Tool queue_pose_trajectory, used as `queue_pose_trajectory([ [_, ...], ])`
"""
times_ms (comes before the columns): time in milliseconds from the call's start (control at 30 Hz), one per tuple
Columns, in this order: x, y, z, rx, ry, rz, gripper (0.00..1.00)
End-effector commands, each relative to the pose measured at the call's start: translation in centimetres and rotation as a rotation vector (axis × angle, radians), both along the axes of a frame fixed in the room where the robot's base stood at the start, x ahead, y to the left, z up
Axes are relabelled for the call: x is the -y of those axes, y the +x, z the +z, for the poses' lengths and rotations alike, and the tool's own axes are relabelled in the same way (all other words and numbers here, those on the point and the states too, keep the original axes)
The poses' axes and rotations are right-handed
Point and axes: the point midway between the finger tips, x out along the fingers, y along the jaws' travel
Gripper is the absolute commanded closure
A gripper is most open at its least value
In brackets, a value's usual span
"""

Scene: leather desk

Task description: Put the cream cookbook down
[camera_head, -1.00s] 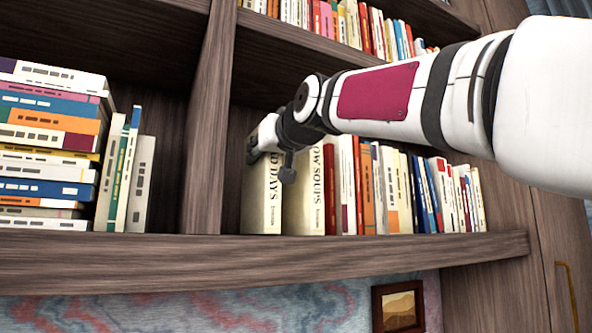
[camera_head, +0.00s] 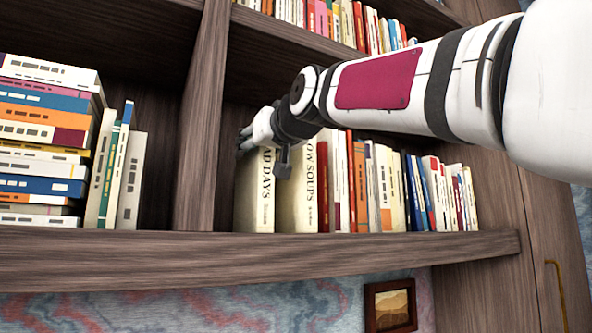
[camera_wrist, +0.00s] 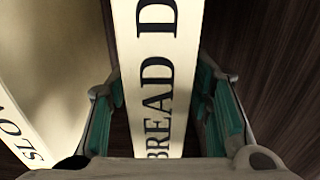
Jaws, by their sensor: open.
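The cream cookbook (camera_head: 255,205), with "BREAD DAYS" on its spine, stands upright on the shelf as the leftmost book of its row. In the wrist view its spine (camera_wrist: 158,75) runs between the fingers. My gripper (camera_head: 245,139) is open at the top of this book and hides its upper end. In the wrist view the gripper (camera_wrist: 157,100) has one finger on each side of the spine, with dark gaps visible beside the book.
Another cream book, "SLOW SOUPS" (camera_head: 300,205), stands just to the right, with several more books beyond it. A wooden divider (camera_head: 203,130) rises to the left, with some bare shelf between.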

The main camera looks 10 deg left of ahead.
Motion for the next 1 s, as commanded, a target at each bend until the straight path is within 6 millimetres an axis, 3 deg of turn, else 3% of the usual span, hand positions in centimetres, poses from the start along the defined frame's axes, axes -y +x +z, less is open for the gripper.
queue_pose_trajectory([
  [500,5.5,-7.0,-0.2,0.001,0.000,-0.002,0.54],
  [767,6.9,-8.6,-0.6,-0.009,-0.007,-0.007,0.54],
  [867,8.0,-8.4,-2.6,-0.043,-0.035,-0.033,0.54],
  [1000,11.6,-8.0,-8.6,-0.155,-0.111,-0.111,0.54],
])
